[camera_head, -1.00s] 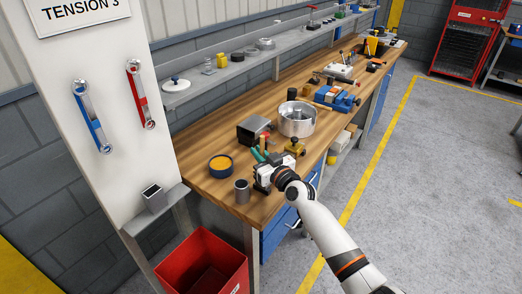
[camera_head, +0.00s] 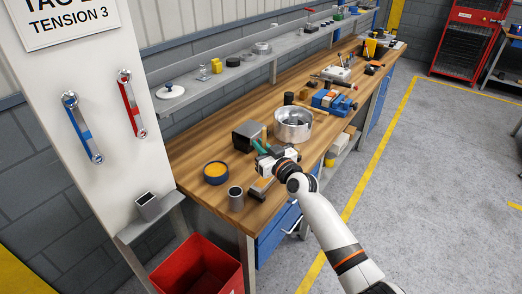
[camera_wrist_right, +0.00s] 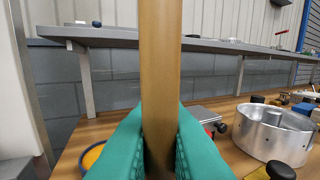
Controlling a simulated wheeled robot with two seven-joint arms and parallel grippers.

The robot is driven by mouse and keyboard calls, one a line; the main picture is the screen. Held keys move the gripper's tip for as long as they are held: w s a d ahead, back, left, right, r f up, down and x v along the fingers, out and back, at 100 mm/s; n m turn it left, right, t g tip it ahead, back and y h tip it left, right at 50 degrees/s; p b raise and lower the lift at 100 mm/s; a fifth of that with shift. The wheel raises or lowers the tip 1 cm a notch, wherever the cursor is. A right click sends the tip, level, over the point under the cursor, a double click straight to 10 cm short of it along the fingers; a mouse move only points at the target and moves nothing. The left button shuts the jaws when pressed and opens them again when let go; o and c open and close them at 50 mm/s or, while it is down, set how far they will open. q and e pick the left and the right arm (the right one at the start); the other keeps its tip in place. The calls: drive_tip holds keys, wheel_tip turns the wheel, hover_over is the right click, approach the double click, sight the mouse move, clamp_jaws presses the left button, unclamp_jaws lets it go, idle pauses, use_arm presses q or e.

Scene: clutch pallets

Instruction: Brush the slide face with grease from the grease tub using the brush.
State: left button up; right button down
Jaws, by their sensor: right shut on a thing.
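My right gripper (camera_head: 259,147) is over the front part of the workbench; its green fingers are shut on an upright wooden handle (camera_wrist_right: 160,70), which I take for the brush. The brush's bristles are not visible. The grease tub (camera_head: 216,173), a round dark-blue tub with orange-yellow grease, stands left of the gripper, apart from it. Its edge shows at the lower left of the wrist view (camera_wrist_right: 92,155). A dark grey block (camera_head: 246,134) stands just behind the gripper. I cannot tell which surface is the slide face. My left gripper is not in view.
A grey metal cup (camera_head: 236,198) and a small tan-topped block (camera_head: 261,188) stand near the front edge. A silver round housing (camera_head: 293,125) stands behind the gripper, to the right. A grey shelf (camera_head: 215,83) runs along the wall. A red bin (camera_head: 200,268) stands below.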

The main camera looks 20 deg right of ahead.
use_arm(q)
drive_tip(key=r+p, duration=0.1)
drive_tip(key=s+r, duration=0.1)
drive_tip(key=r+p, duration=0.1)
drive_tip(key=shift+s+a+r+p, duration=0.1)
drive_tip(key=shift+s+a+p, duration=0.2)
drive_tip(key=shift+p, duration=0.05)
use_arm(e)
wheel_tip(320, 180, up, 4)
drive_tip(key=shift+r, duration=0.25)
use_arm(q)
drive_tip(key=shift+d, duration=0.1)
use_arm(e)
drive_tip(key=shift+w+d+f, duration=0.1)
drive_tip(key=shift+d, duration=0.05)
